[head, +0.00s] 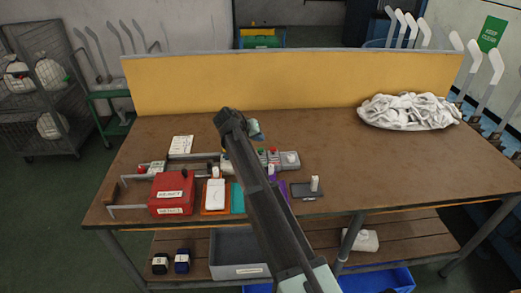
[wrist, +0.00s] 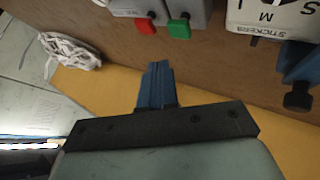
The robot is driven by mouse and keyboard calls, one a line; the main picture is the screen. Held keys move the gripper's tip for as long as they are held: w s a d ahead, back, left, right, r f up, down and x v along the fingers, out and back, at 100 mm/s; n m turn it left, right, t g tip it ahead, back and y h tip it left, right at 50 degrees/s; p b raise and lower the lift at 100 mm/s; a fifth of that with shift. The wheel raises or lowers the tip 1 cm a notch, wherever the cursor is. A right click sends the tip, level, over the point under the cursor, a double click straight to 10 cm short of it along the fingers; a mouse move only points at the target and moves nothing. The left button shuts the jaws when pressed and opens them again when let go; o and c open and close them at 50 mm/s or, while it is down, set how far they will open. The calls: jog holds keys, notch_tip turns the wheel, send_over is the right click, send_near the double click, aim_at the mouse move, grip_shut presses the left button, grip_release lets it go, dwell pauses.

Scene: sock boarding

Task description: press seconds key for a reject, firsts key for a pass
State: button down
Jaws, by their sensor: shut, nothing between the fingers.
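A grey key box (head: 290,160) sits on the brown table, partly hidden behind my arm. In the wrist view, a red key (wrist: 145,27) and a green key (wrist: 179,28) stick out of grey housings side by side. I cannot read which is seconds and which is firsts. My gripper (wrist: 157,68) is shut and empty, its blue fingers together below the two keys in the picture and apart from them. In the head view my gripper (head: 256,131) is above the table behind the key box. No sock is in the gripper.
A red box (head: 172,193) with labels, an orange tray (head: 215,208) and a dark pad (head: 307,190) line the table front. A heap of white socks (head: 408,111) lies at the back right. A yellow panel (head: 290,82) closes the back.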

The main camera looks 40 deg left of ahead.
aim_at(259, 150)
jog(key=shift+r, duration=1.5)
